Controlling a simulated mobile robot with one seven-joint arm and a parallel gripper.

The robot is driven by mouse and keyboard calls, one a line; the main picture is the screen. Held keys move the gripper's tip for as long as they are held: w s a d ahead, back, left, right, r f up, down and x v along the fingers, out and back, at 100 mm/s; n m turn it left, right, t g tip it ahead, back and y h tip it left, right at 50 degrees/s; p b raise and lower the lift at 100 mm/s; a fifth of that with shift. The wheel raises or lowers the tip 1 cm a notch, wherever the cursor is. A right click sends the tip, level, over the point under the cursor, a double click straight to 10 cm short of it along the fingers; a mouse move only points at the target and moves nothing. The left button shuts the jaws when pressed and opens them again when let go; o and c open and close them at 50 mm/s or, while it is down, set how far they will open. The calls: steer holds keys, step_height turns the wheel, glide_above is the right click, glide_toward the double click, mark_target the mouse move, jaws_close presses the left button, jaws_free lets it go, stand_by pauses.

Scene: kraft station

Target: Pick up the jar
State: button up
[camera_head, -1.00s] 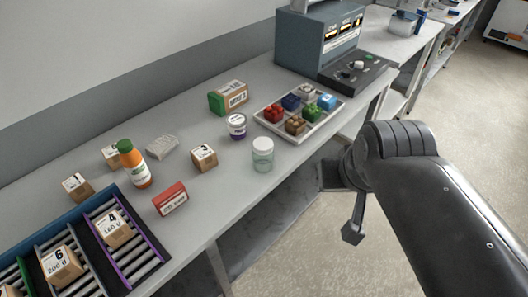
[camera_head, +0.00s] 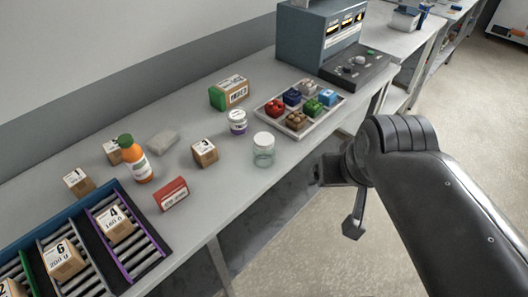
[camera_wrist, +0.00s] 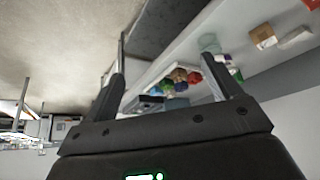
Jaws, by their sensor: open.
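A clear glass jar with a white lid (camera_head: 263,150) stands upright on the grey bench near its front edge, in the head view. In the wrist view the glass jar (camera_wrist: 208,43) shows just beyond the tip of the right finger. A smaller white-lidded jar with a purple label (camera_head: 237,122) stands behind and left of it. My gripper (camera_head: 338,200) is open and empty, off the bench's front edge, to the right of and apart from the glass jar. Its two fingers also show spread wide in the wrist view (camera_wrist: 163,65).
A tray (camera_head: 272,117) of coloured blocks stands right of the jars, before a blue-grey machine (camera_head: 312,40). A box marked 3 (camera_head: 205,153), a red box (camera_head: 171,194) and an orange bottle (camera_head: 135,160) stand left. A roller rack (camera_head: 165,262) fills the bench's near left. Floor lies below my gripper.

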steer(key=n+g, duration=0.1)
steer(key=g, duration=0.4)
glide_above(264, 138)
steer(key=s, duration=0.1)
steer(key=f, duration=0.4)
steer(key=shift+s+d+f, duration=0.15)
steer(key=shift+d+f, duration=0.05)
steer(key=shift+f, duration=0.2)
steer(key=shift+w+a+f+g, duration=0.2)
steer(key=shift+f+g, duration=0.05)
steer(key=shift+g, duration=0.05)
steer(key=shift+w+a+f, duration=0.1)
steer(key=shift+f, duration=0.25)
step_height(264, 138, down, 5)
steer(key=shift+f, duration=0.1)
steer(key=f, duration=0.5)
steer(key=shift+w, duration=0.25)
